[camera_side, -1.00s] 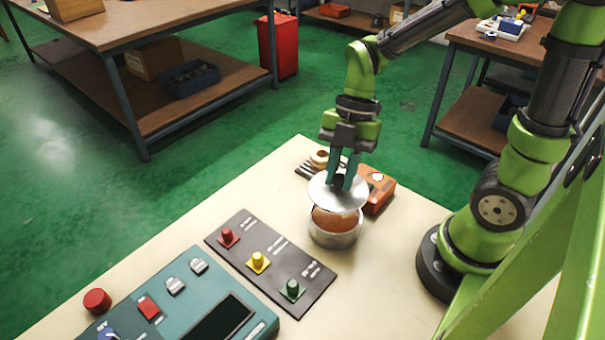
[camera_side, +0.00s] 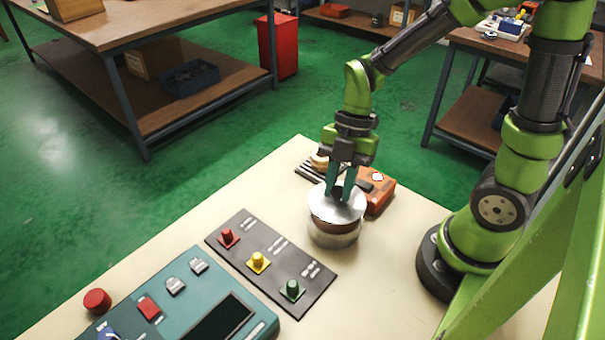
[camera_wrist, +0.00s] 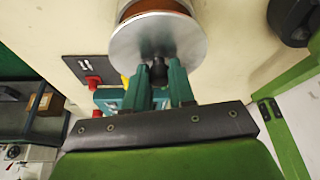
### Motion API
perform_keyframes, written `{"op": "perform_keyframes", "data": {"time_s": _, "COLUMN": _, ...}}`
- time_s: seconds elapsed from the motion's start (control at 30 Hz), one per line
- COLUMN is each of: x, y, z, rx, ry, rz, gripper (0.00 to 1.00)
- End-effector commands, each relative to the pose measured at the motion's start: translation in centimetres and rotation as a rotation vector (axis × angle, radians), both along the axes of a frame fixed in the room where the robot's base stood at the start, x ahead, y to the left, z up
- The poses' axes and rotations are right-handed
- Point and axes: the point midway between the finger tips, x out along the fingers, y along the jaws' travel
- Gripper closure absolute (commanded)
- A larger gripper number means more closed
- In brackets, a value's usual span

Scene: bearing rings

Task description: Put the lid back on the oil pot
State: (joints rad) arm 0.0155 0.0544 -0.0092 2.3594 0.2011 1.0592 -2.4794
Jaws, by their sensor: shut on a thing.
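The silver round lid (camera_side: 322,206) is in my gripper (camera_side: 341,194), whose teal fingers are shut on its dark knob. The silver oil pot (camera_side: 333,236) stands on the pale table directly under the lid. A brown band of the pot's contents shows between the lid's front edge and the pot's rim, so the lid is just above the pot and looks close to level. In the wrist view the lid (camera_wrist: 135,45) lies ahead of my gripper (camera_wrist: 158,82), with a brown strip of the pot's contents (camera_wrist: 152,6) past its far edge. The lid hides most of the opening.
An orange device (camera_side: 380,190) stands close behind the pot at right. A pale ring (camera_side: 319,160) lies behind it. A dark panel with red, yellow and green knobs (camera_side: 270,262) and a teal control box (camera_side: 180,305) lie to the left. The table right of the pot is clear.

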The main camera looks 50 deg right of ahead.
Motion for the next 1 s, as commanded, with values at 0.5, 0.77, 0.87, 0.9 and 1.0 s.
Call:
{"op": "perform_keyframes", "data": {"time_s": 0.5, "x": 0.0, "y": 0.0, "z": -0.2, "rx": 0.001, "ry": 0.002, "rz": -0.001, "gripper": 1.00}}
{"op": "perform_keyframes", "data": {"time_s": 0.77, "x": 0.0, "y": 0.0, "z": -1.0, "rx": 0.001, "ry": 0.001, "rz": 0.000, "gripper": 1.00}}
{"op": "perform_keyframes", "data": {"time_s": 0.87, "x": 0.0, "y": 0.0, "z": -1.3, "rx": 0.001, "ry": 0.002, "rz": -0.001, "gripper": 1.00}}
{"op": "perform_keyframes", "data": {"time_s": 0.9, "x": 0.0, "y": 0.0, "z": -1.4, "rx": 0.001, "ry": 0.002, "rz": -0.001, "gripper": 1.00}}
{"op": "perform_keyframes", "data": {"time_s": 1.0, "x": 0.0, "y": 0.0, "z": -1.7, "rx": 0.001, "ry": 0.002, "rz": -0.001, "gripper": 1.00}}
